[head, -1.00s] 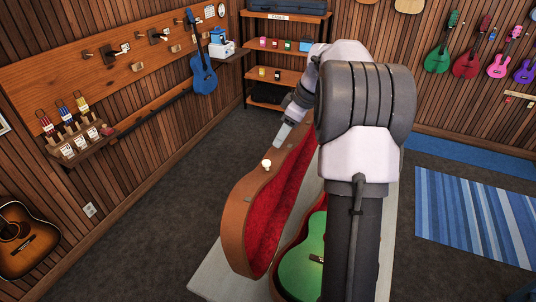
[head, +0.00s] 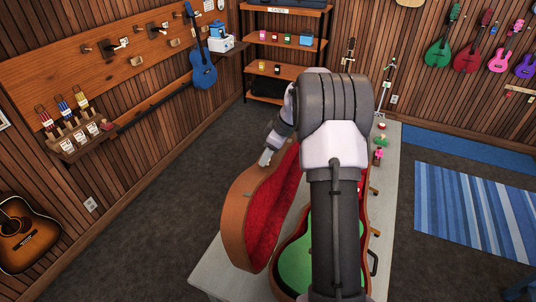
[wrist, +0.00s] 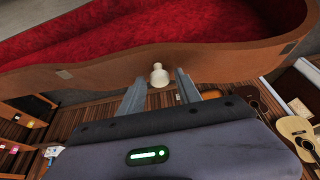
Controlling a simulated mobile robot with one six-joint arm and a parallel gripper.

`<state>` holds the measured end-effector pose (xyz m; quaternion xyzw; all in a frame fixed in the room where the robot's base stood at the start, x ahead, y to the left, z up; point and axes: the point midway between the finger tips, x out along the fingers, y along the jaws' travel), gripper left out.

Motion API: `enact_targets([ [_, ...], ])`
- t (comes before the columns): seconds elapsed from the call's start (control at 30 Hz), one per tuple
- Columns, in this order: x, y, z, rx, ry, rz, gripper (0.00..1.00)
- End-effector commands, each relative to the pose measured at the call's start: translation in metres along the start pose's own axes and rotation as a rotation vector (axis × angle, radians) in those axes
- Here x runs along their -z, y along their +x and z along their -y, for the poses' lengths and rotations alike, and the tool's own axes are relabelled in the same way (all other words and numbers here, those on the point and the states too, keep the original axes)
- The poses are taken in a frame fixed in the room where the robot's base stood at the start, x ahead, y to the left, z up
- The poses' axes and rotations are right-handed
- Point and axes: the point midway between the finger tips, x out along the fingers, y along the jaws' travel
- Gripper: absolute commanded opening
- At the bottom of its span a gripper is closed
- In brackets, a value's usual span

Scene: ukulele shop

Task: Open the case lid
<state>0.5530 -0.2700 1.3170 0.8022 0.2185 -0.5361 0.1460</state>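The brown case lid (head: 235,222) with red lining stands swung open, tilted up on the left side of the case. The case's lower part (head: 277,287) lies on the grey table and holds a green ukulele (head: 295,262), partly hidden by my arm. In the wrist view, a cream knob (wrist: 159,75) sits on the lid's rim (wrist: 100,72). My gripper (wrist: 158,82) has its two fingers apart, one on each side of the knob, with gaps showing. My gripper (head: 266,157) is at the lid's far upper edge in the head view, where the knob is hidden.
The grey table (head: 215,277) has small items toward its far end, including a pink one (head: 378,154). A shelf rack (head: 285,68) stands behind. Wall pegs and a blue ukulele (head: 203,72) are at left. Floor beside the striped rug (head: 470,210) is clear.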

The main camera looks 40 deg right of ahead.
Motion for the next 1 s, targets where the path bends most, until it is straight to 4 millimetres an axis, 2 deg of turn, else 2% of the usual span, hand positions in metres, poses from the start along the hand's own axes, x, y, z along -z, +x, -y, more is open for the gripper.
enact_targets([
  [0.03, 0.0000, -0.0002, -0.0001, 0.000, 0.000, 0.000, 0.28],
  [0.17, 0.0000, -0.0003, -0.0001, 0.000, 0.000, 0.000, 0.02],
  [0.2, 0.0000, -0.0004, -0.0001, 0.000, 0.000, 0.000, 0.00],
  [1.0, 0.0002, -0.0009, -0.0004, -0.001, 0.000, 0.000, 0.00],
])
